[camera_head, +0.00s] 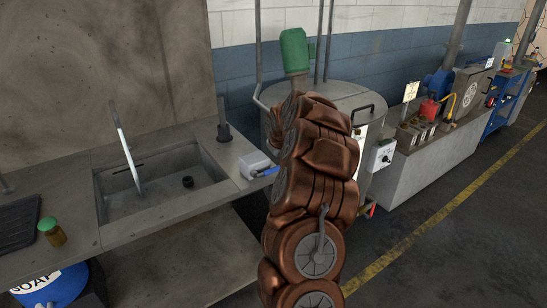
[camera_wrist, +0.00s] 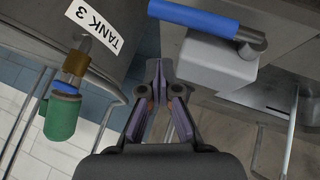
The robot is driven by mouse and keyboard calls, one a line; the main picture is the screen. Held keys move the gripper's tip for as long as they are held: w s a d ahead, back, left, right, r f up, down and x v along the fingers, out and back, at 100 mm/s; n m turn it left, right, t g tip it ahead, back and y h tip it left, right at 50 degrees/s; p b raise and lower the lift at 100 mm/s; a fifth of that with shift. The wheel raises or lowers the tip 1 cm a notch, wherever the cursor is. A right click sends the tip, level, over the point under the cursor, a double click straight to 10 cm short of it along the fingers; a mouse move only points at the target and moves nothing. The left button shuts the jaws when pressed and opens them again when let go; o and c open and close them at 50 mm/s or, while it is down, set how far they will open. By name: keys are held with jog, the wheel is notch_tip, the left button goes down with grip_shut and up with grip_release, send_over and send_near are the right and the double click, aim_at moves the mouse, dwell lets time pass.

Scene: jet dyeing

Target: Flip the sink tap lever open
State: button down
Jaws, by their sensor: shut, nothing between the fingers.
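The tap lever is a blue bar (camera_head: 266,172) on a light grey box (camera_head: 251,165) at the sink counter's right end. In the wrist view the blue lever (camera_wrist: 193,17) lies roughly level on a short metal pivot, above the grey box (camera_wrist: 217,62). My gripper (camera_wrist: 159,66) is shut and empty, its fingertips pointing toward the gap beside the box and below the lever in the picture. The tips look apart from the lever, but the depth between them is unclear. In the head view my brown arm hides the gripper. The sink basin (camera_head: 118,207) is left of the box.
A large round tank (camera_head: 340,98) stands behind my arm; its "TANK 3" label (camera_wrist: 93,27) shows in the wrist view. A green motor (camera_head: 294,50) tops it. A green-capped jar (camera_head: 50,230) sits on the counter's left. The floor at right is clear.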

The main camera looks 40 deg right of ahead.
jog(key=s+r+b, duration=0.3)
jog(key=s+r, duration=0.2)
jog(key=r, duration=0.3)
jog(key=shift+s+a, duration=0.25)
jog(key=shift+a, duration=0.2)
